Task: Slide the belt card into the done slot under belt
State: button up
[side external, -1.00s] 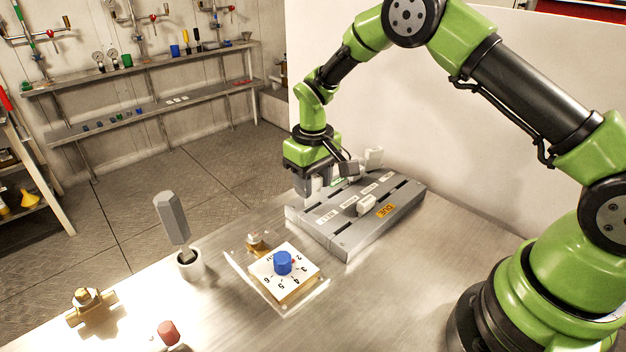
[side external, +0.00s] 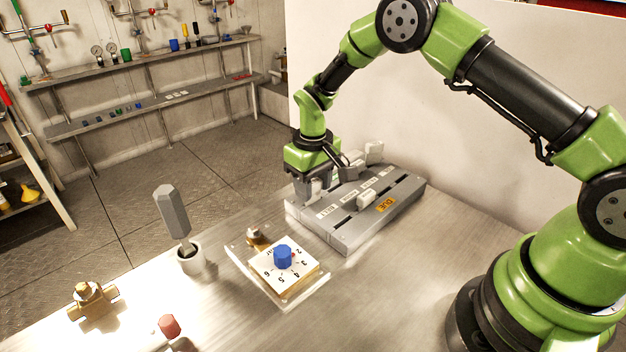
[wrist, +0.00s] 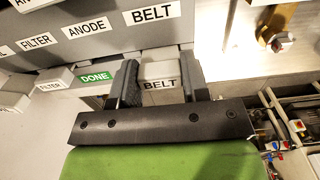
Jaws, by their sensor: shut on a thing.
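The belt card (wrist: 159,96), a pale block with a BELT label, sits between the two dark fingers of my gripper (wrist: 160,66) in the wrist view. My gripper is shut on it. In the side view my gripper (side external: 312,193) points down at the far left end of the grey board (side external: 345,241), beside the board's BELT label (side external: 327,211). The green DONE label (wrist: 95,77) shows just left of the fingers in the wrist view. The card's lower end and the slot under it are hidden, so I cannot tell how deep it sits.
A white card (side external: 366,200) stands in the board near the orange DUE label (side external: 386,204). A FILTER card (wrist: 50,84) stands left of the DONE label. A blue-knobbed dial block (side external: 283,262) and a cup with a grey-handled tool (side external: 190,262) stand in front.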

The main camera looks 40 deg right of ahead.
jog(key=shift+f, duration=0.75)
jog(key=o, duration=0.9)
notch_tip(320, 180, up, 10)
jog(key=shift+f, duration=0.1)
